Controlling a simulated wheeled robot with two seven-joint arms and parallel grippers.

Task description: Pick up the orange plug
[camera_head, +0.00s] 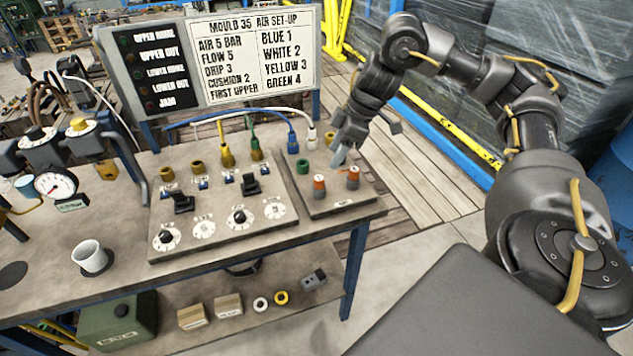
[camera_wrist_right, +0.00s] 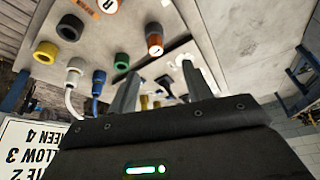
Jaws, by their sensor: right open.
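Two grey plugs with orange bands stand upright on the small panel at the right of the bench. The left one (camera_head: 319,185) has a brighter orange top, the right one (camera_head: 352,179) a duller one; I cannot tell which is the task's plug. In the right wrist view an orange-banded plug (camera_wrist_right: 155,42) with a pale marked end shows just beyond the fingertips. My right gripper (camera_head: 339,156) is open over the back of the panel, near both plugs. Its two fingers (camera_wrist_right: 161,70) are apart with nothing held between them. My left gripper is not in view.
A green socket (camera_head: 303,166) is close left of the gripper. White (camera_head: 311,139) and blue (camera_head: 293,144) hose plugs stand behind it. The control panel (camera_head: 215,236) with knobs and levers is to the left. A sign board (camera_head: 260,90) rises behind.

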